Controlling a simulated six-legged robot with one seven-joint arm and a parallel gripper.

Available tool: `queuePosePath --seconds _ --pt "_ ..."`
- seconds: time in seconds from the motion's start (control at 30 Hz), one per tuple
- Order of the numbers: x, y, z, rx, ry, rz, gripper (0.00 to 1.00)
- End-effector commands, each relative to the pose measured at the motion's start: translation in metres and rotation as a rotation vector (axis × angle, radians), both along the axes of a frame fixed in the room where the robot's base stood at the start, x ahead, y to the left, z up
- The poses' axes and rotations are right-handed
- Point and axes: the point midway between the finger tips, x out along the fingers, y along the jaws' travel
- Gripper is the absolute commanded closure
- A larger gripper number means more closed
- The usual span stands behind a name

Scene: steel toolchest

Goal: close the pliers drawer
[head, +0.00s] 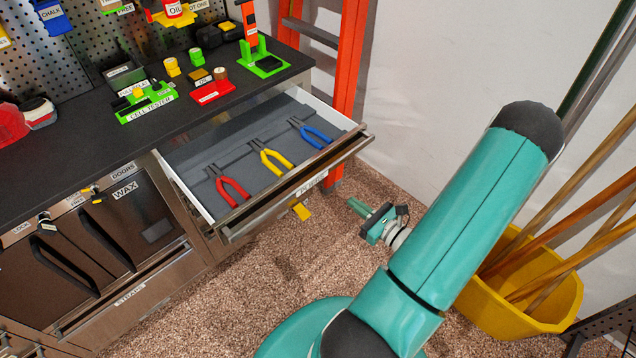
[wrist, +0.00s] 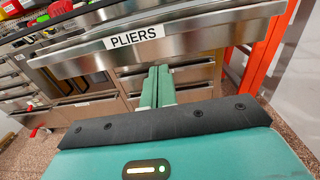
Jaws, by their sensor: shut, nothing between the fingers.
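The pliers drawer (head: 205,197) is pulled out of the steel toolchest in the head view. Red pliers (head: 231,186), yellow pliers (head: 272,160) and blue pliers (head: 311,133) lie on its grey liner. Its steel front, labelled PLIERS, spans the upper part of the wrist view (wrist: 190,40). My gripper (head: 356,204) is shut and empty, out in front of the drawer and apart from it in the head view. In the wrist view my gripper's fingers (wrist: 158,72) lie together, their tips just below the PLIERS label. Whether they touch the front I cannot tell.
An orange ladder (head: 350,60) stands beside the chest, close to the drawer's far end. A yellow bucket (head: 520,310) with wooden poles stands at the right. Several small items sit on the black worktop (head: 60,165).

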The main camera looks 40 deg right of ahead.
Motion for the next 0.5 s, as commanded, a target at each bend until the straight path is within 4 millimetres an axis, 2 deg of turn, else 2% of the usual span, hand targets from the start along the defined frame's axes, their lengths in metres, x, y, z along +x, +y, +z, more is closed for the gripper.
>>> queuePosePath --seconds 0.1,0.23,0.5 --pt "-0.002 -0.007 -0.004 0.014 -0.005 -0.03 1.0" --pt "0.009 -0.009 -0.004 0.014 -0.006 -0.027 1.0" --pt "0.059 -0.009 -0.003 0.013 -0.006 -0.024 1.0"
